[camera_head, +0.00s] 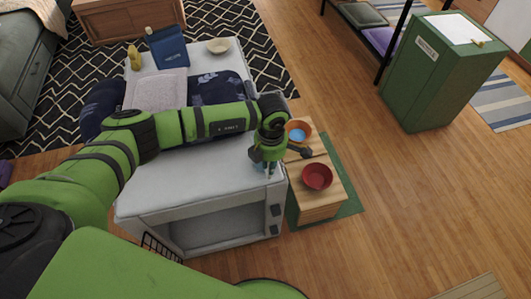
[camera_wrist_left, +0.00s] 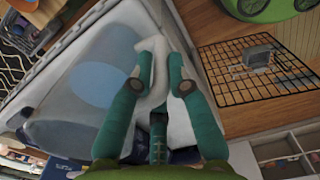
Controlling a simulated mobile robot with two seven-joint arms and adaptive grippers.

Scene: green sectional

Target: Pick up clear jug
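The clear jug is a see-through bluish vessel. It shows large on the left of the left wrist view (camera_wrist_left: 70,125), lying sideways in that picture. In the head view only a bluish bit of it shows under my left gripper (camera_head: 270,165), at the right end of the white-topped grey unit (camera_head: 215,172). In the left wrist view my two teal fingers (camera_wrist_left: 160,85) stand on either side of a pale strip that looks like the jug's handle. I cannot tell whether they press on it. My right gripper is in neither view.
A small wooden table (camera_head: 327,190) beside the unit holds a red bowl (camera_head: 317,176), an orange bowl (camera_head: 298,131) with blue inside and a dark object. A blue bag (camera_head: 168,48), a yellow bottle (camera_head: 134,57) and a pale bowl (camera_head: 218,46) stand farther back.

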